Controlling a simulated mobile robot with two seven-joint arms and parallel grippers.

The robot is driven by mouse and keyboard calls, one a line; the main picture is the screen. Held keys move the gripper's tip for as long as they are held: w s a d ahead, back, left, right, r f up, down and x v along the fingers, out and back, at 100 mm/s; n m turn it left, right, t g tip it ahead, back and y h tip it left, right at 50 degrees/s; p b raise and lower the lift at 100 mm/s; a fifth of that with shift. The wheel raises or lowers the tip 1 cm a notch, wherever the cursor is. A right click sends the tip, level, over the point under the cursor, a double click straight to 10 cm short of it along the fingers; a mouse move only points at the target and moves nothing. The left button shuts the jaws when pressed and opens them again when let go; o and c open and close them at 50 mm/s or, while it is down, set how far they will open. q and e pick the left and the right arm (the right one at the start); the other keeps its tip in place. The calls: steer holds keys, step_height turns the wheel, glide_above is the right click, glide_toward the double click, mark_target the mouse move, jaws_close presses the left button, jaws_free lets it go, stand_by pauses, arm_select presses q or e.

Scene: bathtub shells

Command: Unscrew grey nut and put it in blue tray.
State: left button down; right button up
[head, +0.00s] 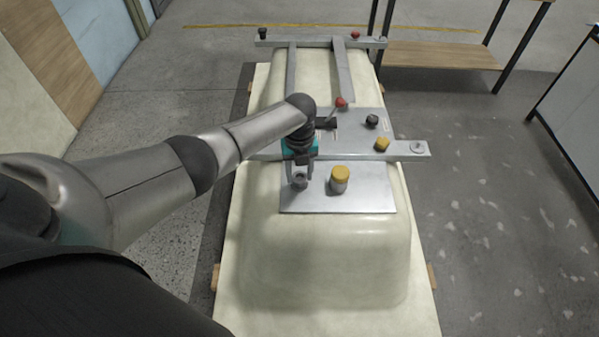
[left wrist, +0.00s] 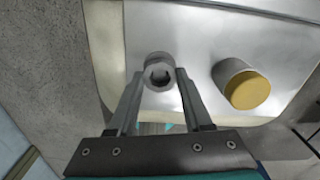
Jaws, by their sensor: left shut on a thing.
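The grey nut (left wrist: 160,73) is a round metal piece with a dark hole in its middle, on the metal plate near its left edge. In the head view the nut (head: 300,180) is small and partly covered by my fingers. My left gripper (head: 301,176) reaches down over the plate and is shut on the nut. In the left wrist view the two fingertips of the left gripper (left wrist: 160,76) lie on either side of it. My right gripper does not show. No blue tray is in view.
A yellow-capped metal post (head: 340,178) stands just right of the nut on the metal plate (head: 365,200). The plate lies on a cream tub shell (head: 325,260). A wooden bench (head: 440,55) is at the back right.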

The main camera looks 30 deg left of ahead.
mark_target(300, 180)
arm_select(q)
steer(key=shift+r+p, duration=1.65)
steer(key=shift+r, duration=0.3)
